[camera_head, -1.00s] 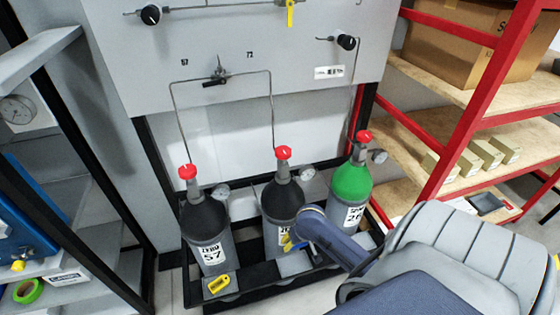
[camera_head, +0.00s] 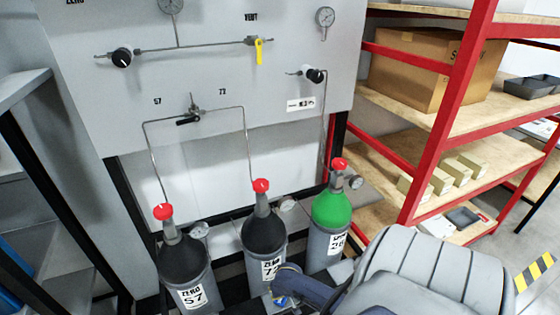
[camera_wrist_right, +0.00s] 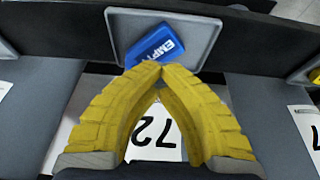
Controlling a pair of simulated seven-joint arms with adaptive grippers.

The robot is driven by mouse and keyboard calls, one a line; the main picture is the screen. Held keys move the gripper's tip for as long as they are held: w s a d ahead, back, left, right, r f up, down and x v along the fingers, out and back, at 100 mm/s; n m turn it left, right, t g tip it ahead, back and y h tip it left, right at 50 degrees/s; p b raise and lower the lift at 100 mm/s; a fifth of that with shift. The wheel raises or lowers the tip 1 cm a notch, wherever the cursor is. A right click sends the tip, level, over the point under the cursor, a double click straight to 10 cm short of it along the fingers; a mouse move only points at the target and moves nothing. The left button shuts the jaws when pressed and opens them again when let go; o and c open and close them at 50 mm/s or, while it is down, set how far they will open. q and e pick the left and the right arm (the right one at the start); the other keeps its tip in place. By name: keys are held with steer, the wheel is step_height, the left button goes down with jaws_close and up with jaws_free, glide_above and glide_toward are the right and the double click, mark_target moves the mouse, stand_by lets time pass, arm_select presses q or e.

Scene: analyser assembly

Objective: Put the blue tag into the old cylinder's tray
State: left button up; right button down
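The blue tag (camera_wrist_right: 155,44), marked with letters starting EMPT, lies tilted within the rim of a grey tray (camera_wrist_right: 201,40) in the right wrist view. The tray is in front of the cylinder labelled 72 (camera_head: 264,240). My right gripper's yellow fingers (camera_wrist_right: 161,69) meet at their tips, over the tag's lower edge. The tips hide part of the tag, and I cannot tell whether they touch it. The 72 label (camera_wrist_right: 155,130) shows between the fingers. In the head view my right arm hides most of the tray area. My left gripper is not in view.
The grey cylinder 57 (camera_head: 185,265) stands to the left and a green-topped cylinder (camera_head: 331,212) to the right. A black rack bar (camera_wrist_right: 60,35) runs behind the tray. Another tray with a yellow tag (camera_wrist_right: 314,74) is at the wrist view's right edge. Red shelving (camera_head: 446,120) stands right.

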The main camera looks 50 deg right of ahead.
mark_target(282, 298)
steer(key=shift+s+f, duration=0.1)
steer(key=shift+f, duration=2.35)
steer(key=c, duration=2.2)
jaws_free()
steer(key=shift+a, duration=0.1)
steer(key=c, duration=1.3)
jaws_free()
steer(key=shift+s+f, duration=0.1)
steer(key=shift+s, duration=0.05)
steer(key=o, duration=0.9)
steer(key=shift+d, duration=0.2)
steer(key=shift+a, duration=0.1)
steer(key=shift+r, duration=0.2)
